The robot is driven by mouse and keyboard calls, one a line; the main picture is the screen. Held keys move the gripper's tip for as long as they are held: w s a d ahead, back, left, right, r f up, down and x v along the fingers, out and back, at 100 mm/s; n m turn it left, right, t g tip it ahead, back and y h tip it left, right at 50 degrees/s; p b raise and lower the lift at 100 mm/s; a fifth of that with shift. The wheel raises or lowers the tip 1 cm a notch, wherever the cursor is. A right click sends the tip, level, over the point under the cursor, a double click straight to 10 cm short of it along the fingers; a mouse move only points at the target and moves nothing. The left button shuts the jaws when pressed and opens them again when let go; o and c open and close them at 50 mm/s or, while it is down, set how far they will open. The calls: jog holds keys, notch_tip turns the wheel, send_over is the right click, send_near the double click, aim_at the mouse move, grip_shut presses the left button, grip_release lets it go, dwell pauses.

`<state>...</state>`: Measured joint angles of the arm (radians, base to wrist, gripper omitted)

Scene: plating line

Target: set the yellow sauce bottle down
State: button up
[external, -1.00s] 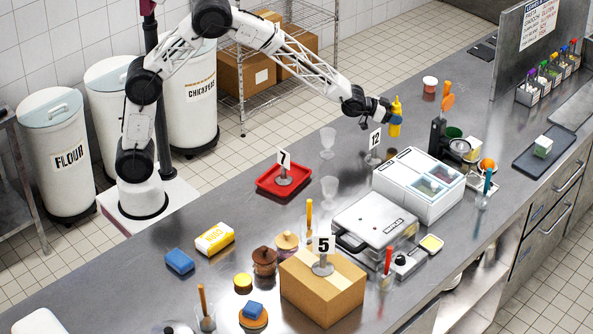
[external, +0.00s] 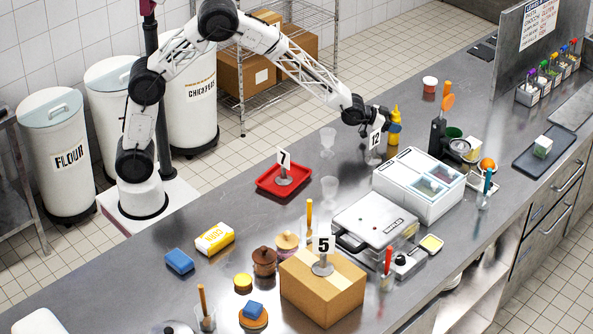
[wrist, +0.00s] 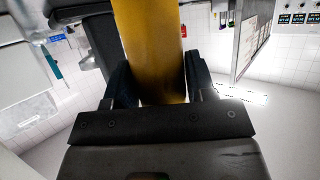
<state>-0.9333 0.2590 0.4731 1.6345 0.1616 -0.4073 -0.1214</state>
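The yellow sauce bottle (external: 395,136) is upright at the far part of the counter, just right of the number 12 stand (external: 375,142). Its base is at or very near the counter top; I cannot tell for sure whether it touches. My gripper (external: 389,122) is at the bottle's side, level with its body. In the wrist view the bottle (wrist: 150,45) fills the space between the two fingers of my gripper (wrist: 162,88), one finger close against each side. The bottle's base and tip are out of the wrist view.
The number 12 stand is close below my gripper. A white-lidded container box (external: 418,180) is in front, and a black tool with an orange handle (external: 438,135) stands to the right. A red-and-white tub (external: 430,84) is behind. Clear glasses (external: 328,140) stand to the left.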

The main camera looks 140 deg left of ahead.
jog(key=o, duration=0.4)
jog(key=shift+o, duration=0.2)
jog(key=shift+r, duration=0.15)
jog(key=v, duration=1.2)
dwell(1.0)
